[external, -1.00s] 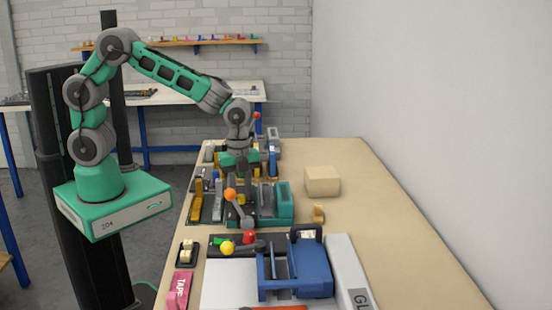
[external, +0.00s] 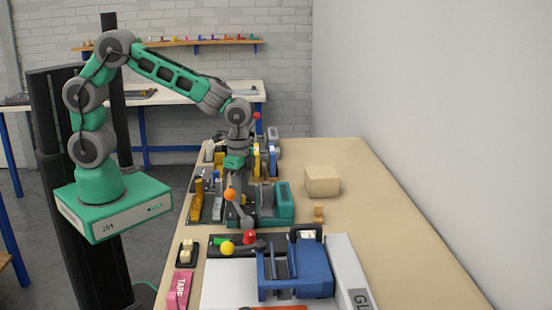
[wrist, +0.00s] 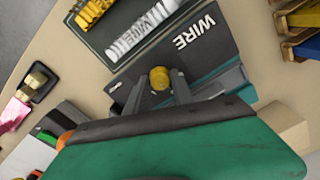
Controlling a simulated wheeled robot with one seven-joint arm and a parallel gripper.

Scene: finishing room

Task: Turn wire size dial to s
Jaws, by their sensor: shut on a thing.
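The wire machine is a dark grey and teal unit marked WIRE (wrist: 197,42) in the wrist view. In the external view its teal body (external: 284,203) stands on the bench. A round yellow knob, seemingly the wire size dial (wrist: 159,78), sits on its dark plate. My gripper (wrist: 157,82) is shut on this knob, with one grey finger on each side. In the external view my gripper (external: 234,178) points down over the machine. No size letters or pointer mark are readable on the dial.
An orange-ball lever (external: 230,195) stands in front of my gripper. A blue machine (external: 297,272) is nearer the camera. A tray of white and yellow pieces (wrist: 112,54) lies beside the machine. A wooden block (external: 322,181) is to the right, with bare bench beyond.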

